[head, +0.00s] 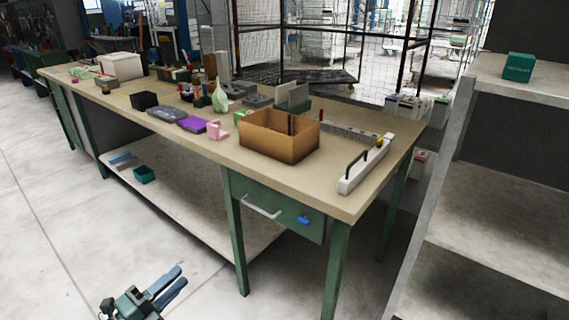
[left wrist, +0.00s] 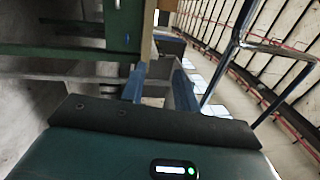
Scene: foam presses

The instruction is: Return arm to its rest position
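My left gripper (head: 182,275) is low at the bottom left of the head view, over the grey floor and in front of the workbench (head: 340,203). Its two blue fingers point up and to the right, apart from each other, with nothing between them. In the left wrist view the gripper (left wrist: 158,82) also shows its two blue fingers spread with an empty gap. It touches nothing that I can see. My right arm and gripper are in no view.
The bench holds a cardboard box (head: 262,142), a white bar with a black handle (head: 366,165) and several small items. A green bin (head: 144,174) stands on its lower shelf. A grey shelf unit (head: 500,180) stands at right. The floor at left is clear.

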